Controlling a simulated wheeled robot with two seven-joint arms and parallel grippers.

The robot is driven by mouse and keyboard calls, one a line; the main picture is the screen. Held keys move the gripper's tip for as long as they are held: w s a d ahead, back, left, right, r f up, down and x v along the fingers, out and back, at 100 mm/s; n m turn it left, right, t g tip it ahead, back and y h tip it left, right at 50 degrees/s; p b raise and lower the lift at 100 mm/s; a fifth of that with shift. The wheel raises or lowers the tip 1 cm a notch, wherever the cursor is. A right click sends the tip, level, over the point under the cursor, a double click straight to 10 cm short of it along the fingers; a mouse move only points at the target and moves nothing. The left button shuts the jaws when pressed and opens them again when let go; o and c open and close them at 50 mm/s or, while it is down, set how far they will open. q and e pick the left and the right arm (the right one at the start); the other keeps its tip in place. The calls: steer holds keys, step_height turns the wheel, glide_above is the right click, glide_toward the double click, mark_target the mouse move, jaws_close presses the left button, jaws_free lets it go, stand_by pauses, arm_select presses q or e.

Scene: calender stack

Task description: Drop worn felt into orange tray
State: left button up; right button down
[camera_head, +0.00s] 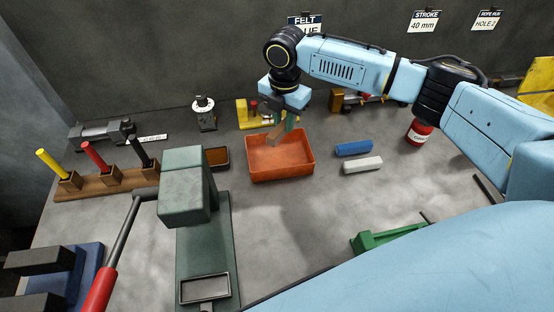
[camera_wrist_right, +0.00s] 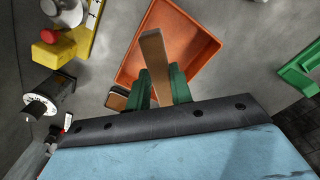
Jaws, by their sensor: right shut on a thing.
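The worn felt is a brown strip (camera_head: 274,132) held in my right gripper (camera_head: 287,120). The gripper is shut on it above the orange tray (camera_head: 292,173), over the tray's back part. In the right wrist view the felt (camera_wrist_right: 154,62) sticks out between the green fingertips (camera_wrist_right: 158,88), with the open orange tray (camera_wrist_right: 192,28) behind it. No other object can be seen in the visible part of the tray. My left gripper is not in view.
A blue bar (camera_head: 353,148) and a pale bar (camera_head: 362,165) lie right of the tray. A green press (camera_head: 184,190) with a red-handled lever stands left. A red can (camera_head: 419,132) and a green fixture (camera_head: 385,237) are farther right. The bench in front of the tray is clear.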

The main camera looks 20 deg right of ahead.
steer(key=c, duration=1.2)
jaws_free()
steer(key=shift+o, duration=0.2)
steer(key=shift+r, duration=0.15)
step_height(320, 180, up, 13)
steer(key=shift+p, duration=0.35)
